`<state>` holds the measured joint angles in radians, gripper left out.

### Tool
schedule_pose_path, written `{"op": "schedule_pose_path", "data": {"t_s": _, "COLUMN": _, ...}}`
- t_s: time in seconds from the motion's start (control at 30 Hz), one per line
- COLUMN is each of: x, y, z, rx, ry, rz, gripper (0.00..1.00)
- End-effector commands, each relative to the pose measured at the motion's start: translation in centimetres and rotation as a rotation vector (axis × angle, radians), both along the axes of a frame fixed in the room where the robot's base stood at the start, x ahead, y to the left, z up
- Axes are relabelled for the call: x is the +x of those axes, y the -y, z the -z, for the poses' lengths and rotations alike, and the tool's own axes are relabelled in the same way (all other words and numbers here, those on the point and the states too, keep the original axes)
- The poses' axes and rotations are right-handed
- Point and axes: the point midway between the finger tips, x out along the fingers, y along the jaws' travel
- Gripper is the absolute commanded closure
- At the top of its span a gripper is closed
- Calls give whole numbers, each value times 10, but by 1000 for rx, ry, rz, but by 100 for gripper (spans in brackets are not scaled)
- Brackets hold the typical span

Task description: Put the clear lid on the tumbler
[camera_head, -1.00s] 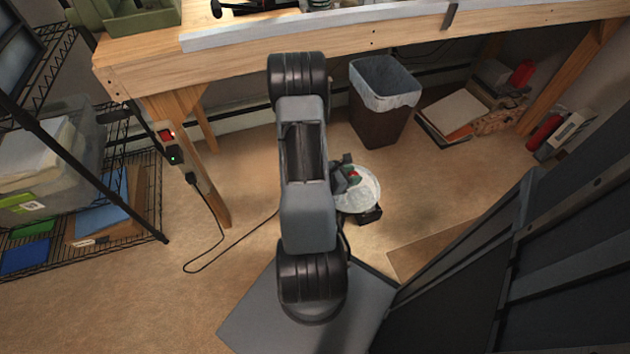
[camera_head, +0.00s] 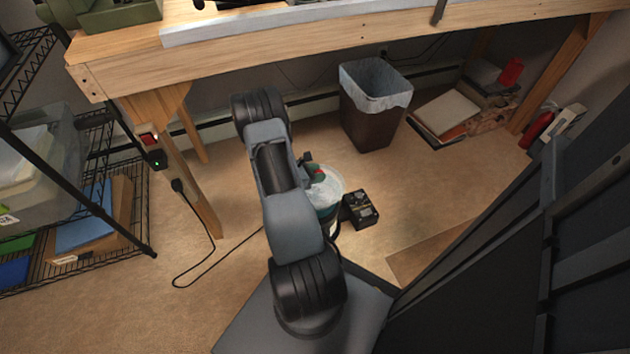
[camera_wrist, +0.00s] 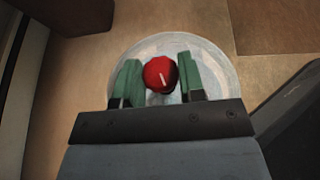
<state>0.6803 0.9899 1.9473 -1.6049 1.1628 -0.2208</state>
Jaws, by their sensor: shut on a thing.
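The clear lid (camera_wrist: 205,55) is a round, see-through disc with a red knob (camera_wrist: 160,75) at its middle. My gripper (camera_wrist: 158,82) has its two green fingers on either side of the knob and is shut on it. In the head view, the lid (camera_head: 328,188) shows to the right of my arm, held above the floor, with part of it behind the arm. My gripper (camera_head: 314,174) shows there at the lid's upper left.
A black box (camera_head: 361,209) lies on the floor just right of the lid. A lined brown bin (camera_head: 372,125) stands under the wooden workbench (camera_head: 300,50). A wire shelf (camera_head: 110,250) is at left, a dark cabinet (camera_head: 500,255) at right. A cable (camera_head: 205,262) lies on the floor.

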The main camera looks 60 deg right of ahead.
Motion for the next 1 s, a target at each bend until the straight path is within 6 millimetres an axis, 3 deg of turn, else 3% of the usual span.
{"op": "schedule_pose_path", "data": {"t_s": 0.33, "x": 7, "y": 1, "z": 40, "rx": 1, "ry": -1, "rz": 1, "gripper": 100}}
{"op": "schedule_pose_path", "data": {"t_s": 0.57, "x": 7, "y": 2, "z": 39, "rx": 0, "ry": 0, "rz": 2, "gripper": 100}}
{"op": "schedule_pose_path", "data": {"t_s": 0.6, "x": 6, "y": 2, "z": 40, "rx": 1, "ry": 0, "rz": 2, "gripper": 61}}
{"op": "schedule_pose_path", "data": {"t_s": 0.83, "x": 7, "y": 1, "z": 39, "rx": 1, "ry": 0, "rz": 1, "gripper": 39}}
{"op": "schedule_pose_path", "data": {"t_s": 1.0, "x": 7, "y": 1, "z": 39, "rx": 0, "ry": 0, "rz": 1, "gripper": 38}}
